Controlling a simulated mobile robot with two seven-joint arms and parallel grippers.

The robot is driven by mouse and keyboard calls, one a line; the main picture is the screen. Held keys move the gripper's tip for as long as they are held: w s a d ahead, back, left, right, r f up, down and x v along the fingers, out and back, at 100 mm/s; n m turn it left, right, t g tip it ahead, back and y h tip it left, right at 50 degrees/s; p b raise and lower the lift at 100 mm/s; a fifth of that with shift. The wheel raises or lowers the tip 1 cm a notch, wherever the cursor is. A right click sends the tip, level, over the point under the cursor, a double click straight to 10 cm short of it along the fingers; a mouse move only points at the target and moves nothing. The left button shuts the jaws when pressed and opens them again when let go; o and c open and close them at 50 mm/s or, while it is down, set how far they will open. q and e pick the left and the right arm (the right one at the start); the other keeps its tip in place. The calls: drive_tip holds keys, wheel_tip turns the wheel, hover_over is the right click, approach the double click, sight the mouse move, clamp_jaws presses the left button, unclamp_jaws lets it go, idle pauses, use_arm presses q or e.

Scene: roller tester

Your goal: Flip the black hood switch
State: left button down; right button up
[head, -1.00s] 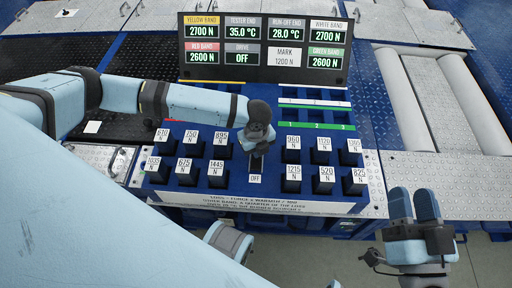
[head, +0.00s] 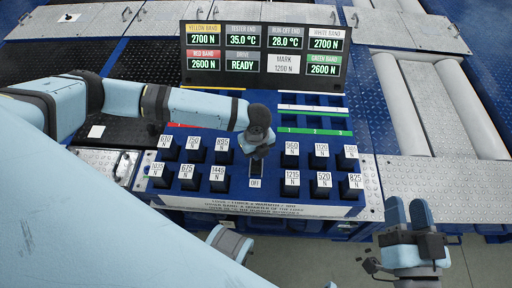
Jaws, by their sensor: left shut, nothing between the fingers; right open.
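The display panel (head: 265,54) behind the console reads DRIVE READY in green. My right gripper (head: 408,212) is open and empty, to the right of the console's front edge.
Grey rollers (head: 472,108) lie at the right.

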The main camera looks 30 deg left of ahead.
use_arm(q)
drive_tip(key=shift+r+p, duration=0.6)
drive_tip(key=shift+p, duration=0.05)
drive_tip(key=shift+r+p, duration=0.55)
drive_tip(key=shift+p, duration=0.15)
drive_tip(key=shift+r+p, duration=0.75)
drive_tip(key=shift+p, duration=0.2)
drive_tip(key=shift+r, duration=0.2)
use_arm(e)
drive_tip(key=s+d+f+g+h, duration=0.2)
drive_tip(key=d+f+g+h, duration=0.1)
drive_tip(key=f, duration=0.7)
drive_tip(key=shift+s+d+g+h, duration=0.2)
drive_tip(key=shift+d+g+h, duration=0.2)
drive_tip(key=shift+d+g, duration=0.4)
drive_tip(key=shift+a, duration=0.15)
